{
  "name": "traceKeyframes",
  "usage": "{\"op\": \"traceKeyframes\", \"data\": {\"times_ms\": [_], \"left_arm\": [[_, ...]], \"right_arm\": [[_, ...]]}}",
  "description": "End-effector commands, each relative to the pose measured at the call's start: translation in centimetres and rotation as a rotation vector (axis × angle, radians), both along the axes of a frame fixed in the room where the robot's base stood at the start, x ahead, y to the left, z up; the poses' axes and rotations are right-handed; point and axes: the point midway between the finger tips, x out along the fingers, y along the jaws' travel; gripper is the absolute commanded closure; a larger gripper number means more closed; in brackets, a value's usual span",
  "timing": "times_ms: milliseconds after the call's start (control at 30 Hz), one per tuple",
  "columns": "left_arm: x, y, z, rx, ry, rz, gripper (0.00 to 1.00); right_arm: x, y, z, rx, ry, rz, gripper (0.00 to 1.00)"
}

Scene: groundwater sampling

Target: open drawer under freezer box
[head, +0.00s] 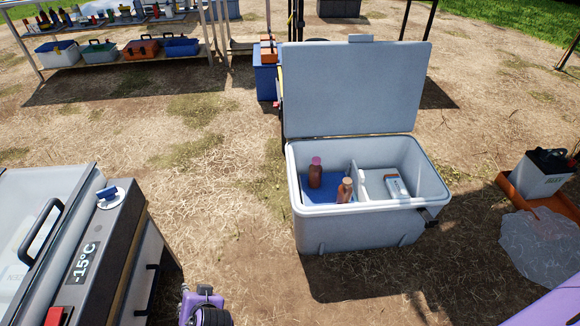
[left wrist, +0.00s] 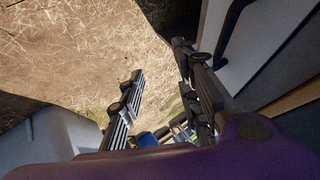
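The freezer box (head: 90,235) stands at the lower left of the head view, with a -15°C display, a dial and a red switch on its dark front. My right gripper is out of view.
An open grey cooler (head: 375,225) with brown bottles stands on the dry grass at centre right. Behind are shelves with toolboxes (head: 142,48). A battery (head: 545,175) in an orange tray is at the right. Ground between freezer and cooler is clear.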

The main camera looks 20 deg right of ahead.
Motion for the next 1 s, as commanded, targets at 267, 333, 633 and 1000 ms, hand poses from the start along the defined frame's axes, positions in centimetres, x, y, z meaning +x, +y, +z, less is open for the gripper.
{"op": "traceKeyframes", "data": {"times_ms": [267,333,633,1000], "left_arm": [[8.7,-0.6,-7.3,0.438,0.096,0.115,0.69],[9.5,0.1,-6.3,0.585,0.103,0.178,0.69],[6.9,3.2,-0.9,0.928,0.083,0.397,0.69],[8.3,8.2,-1.8,0.936,0.082,0.412,0.69]], "right_arm": [[2.2,-0.2,-10.7,-0.006,0.028,0.026,0.60],[3.0,-0.2,-11.9,-0.008,0.024,0.031,0.60],[4.3,-0.3,-11.7,-0.012,0.011,0.038,0.60],[4.4,-0.3,-12.5,-0.012,0.015,0.037,0.60]]}}
